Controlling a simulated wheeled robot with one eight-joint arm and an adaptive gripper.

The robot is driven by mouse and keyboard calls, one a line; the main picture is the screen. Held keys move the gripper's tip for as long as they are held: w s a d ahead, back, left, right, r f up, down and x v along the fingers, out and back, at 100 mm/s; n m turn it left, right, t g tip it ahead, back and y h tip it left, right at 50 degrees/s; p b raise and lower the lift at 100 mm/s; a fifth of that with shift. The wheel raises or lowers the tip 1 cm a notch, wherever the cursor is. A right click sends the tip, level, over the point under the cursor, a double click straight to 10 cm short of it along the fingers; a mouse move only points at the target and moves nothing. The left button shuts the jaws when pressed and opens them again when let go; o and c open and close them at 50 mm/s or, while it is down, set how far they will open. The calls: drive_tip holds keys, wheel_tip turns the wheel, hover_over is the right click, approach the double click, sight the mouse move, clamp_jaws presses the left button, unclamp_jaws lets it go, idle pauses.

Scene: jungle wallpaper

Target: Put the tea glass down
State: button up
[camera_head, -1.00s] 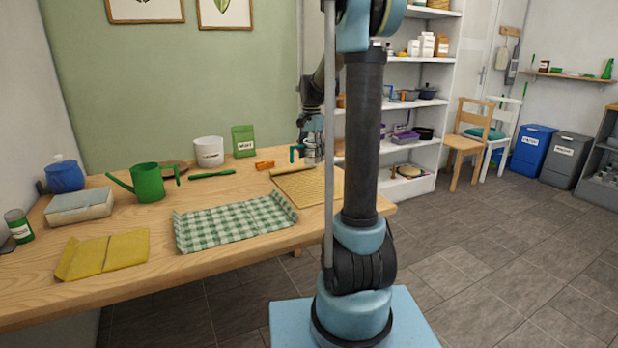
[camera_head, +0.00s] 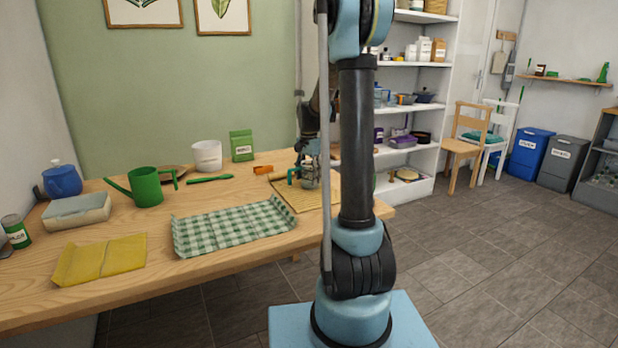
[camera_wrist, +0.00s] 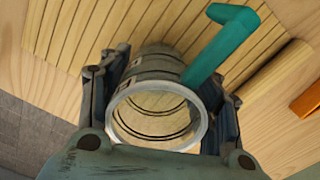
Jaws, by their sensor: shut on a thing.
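The tea glass (camera_wrist: 157,72) is a clear, open cylinder with a grey metallic holder and a teal handle. My gripper (camera_wrist: 152,88) is shut on it, one finger on each side, in the wrist view. I look down through its round rim. In the head view the glass (camera_head: 309,181) hangs from my gripper (camera_head: 310,168), upright, at the slatted bamboo mat (camera_head: 294,191) on the table's right end. The mat (camera_wrist: 107,30) lies beneath it in the wrist view. I cannot tell whether the glass base touches the mat.
The wooden table (camera_head: 200,284) also bears a green checked cloth (camera_head: 232,226), a yellow cloth (camera_head: 100,260), a green watering can (camera_head: 147,187), a white pot (camera_head: 208,156) and a green bag (camera_head: 242,146). An orange object (camera_head: 262,170) lies left of the glass. Bare wood shows between them.

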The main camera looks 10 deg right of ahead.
drive_tip(key=o, duration=1.2)
drive_tip(key=shift+f, duration=0.1)
drive_tip(key=shift+c, duration=0.2)
wheel_tip(320, 180, up, 12)
drive_tip(key=s+f+n, duration=0.2)
drive_tip(key=s, duration=0.8)
drive_tip(key=s+d+f+n+t, duration=0.1)
drive_tip(key=s+f+n, duration=0.2)
drive_tip(key=s, duration=0.6)
drive_tip(key=s+f+n, duration=0.2)
drive_tip(key=s, duration=0.8)
drive_tip(key=shift+s+d+f+t, duration=0.15)
drive_tip(key=shift+s+f+t, duration=0.15)
drive_tip(key=s+f+n, duration=0.3)
drive_tip(key=s+f, duration=0.4)
drive_tip(key=shift+s+d+f+t, duration=0.15)
drive_tip(key=shift+f+t, duration=0.15)
